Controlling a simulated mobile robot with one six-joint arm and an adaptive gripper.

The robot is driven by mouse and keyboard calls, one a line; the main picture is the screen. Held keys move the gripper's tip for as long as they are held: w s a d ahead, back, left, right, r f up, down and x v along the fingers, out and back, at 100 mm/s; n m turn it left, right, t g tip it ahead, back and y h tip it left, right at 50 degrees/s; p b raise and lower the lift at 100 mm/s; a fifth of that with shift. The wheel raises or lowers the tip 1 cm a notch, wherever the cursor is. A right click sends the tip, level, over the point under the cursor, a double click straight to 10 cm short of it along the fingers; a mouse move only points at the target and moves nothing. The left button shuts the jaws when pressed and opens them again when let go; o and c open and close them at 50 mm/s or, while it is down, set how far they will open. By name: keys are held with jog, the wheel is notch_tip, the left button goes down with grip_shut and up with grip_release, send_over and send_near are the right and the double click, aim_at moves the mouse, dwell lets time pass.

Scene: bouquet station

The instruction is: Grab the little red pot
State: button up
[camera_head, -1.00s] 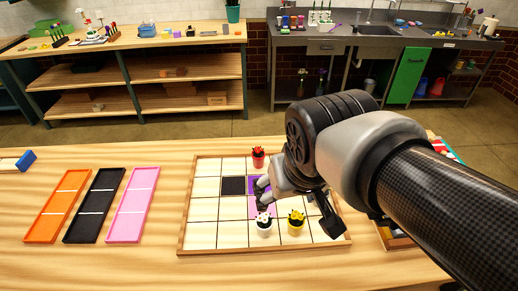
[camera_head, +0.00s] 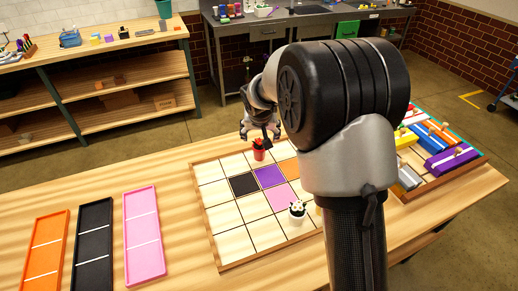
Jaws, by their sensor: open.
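The little red pot (camera_head: 258,154) stands upright near the far edge of the gridded wooden board (camera_head: 206,225), with a red flower in it. My gripper (camera_head: 262,142) is open, at or just behind and above the red pot. I cannot tell whether its fingers touch the pot or stand around it. My wrist and arm hide the right part of the board.
Orange (camera_head: 40,255), black (camera_head: 93,245) and pink (camera_head: 144,235) trays lie at left. A crate of coloured blocks (camera_head: 440,183) is at right.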

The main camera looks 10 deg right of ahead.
aim_at(259, 147)
jog(key=b+x, duration=0.2)
jog(key=x, duration=0.8)
jog(key=shift+w+f, duration=0.1)
jog(key=shift+f, duration=0.05)
jog(key=b+x, duration=0.1)
jog(key=x, duration=0.1)
jog(key=b+x, duration=0.1)
jog(key=x, duration=0.1)
jog(key=shift+a+f, duration=0.25)
jog(key=shift+w+d+f, duration=0.1)
jog(key=shift+f, duration=0.3)
jog(key=shift+c, duration=0.4)
jog(key=shift+r, duration=0.1)
jog(key=c, duration=1.4)
